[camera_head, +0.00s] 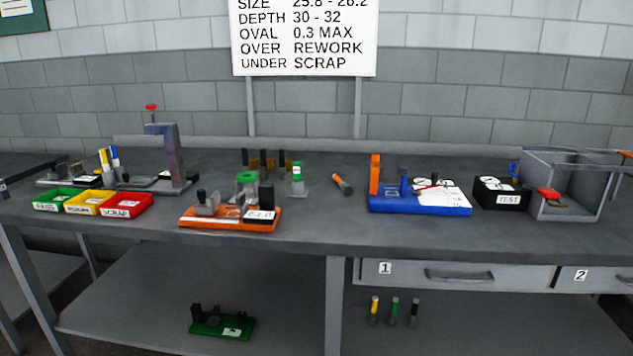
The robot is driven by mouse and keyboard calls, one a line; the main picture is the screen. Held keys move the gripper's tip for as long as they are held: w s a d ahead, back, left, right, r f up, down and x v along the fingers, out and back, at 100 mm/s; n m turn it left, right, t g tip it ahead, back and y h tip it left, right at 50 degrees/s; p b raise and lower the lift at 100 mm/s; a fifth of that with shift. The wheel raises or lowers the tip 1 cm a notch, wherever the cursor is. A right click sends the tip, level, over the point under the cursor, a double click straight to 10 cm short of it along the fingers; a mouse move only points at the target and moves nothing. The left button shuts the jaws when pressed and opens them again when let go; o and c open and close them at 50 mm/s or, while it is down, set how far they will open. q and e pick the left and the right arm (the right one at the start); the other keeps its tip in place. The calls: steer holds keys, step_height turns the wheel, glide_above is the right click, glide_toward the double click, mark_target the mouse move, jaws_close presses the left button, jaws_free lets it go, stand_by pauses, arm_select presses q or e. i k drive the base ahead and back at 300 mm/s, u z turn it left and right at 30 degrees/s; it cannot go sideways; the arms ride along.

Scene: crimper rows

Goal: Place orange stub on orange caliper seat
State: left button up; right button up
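A short stub (342,184) with an orange section and a dark grey end lies tilted on the bench top, near the middle. An orange-based fixture (229,222), which looks like the orange caliper, stands to its left near the front edge. It carries a grey block, a black upright and a label plate. I cannot clearly make out its seat at this size, and no stub is clearly visible on it. Neither of my grippers shows in the head view.
Green, yellow and red trays (129,206) stand at left before a grey press (168,159). A blue fixture (418,204), black TEST box (500,193) and grey open box (560,202) stand right. Bench around the stub is clear. The lower shelf holds a green fixture (221,325).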

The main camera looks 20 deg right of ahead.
mark_target(235, 214)
steer(key=i, duration=0.5)
steer(key=z, duration=0.9)
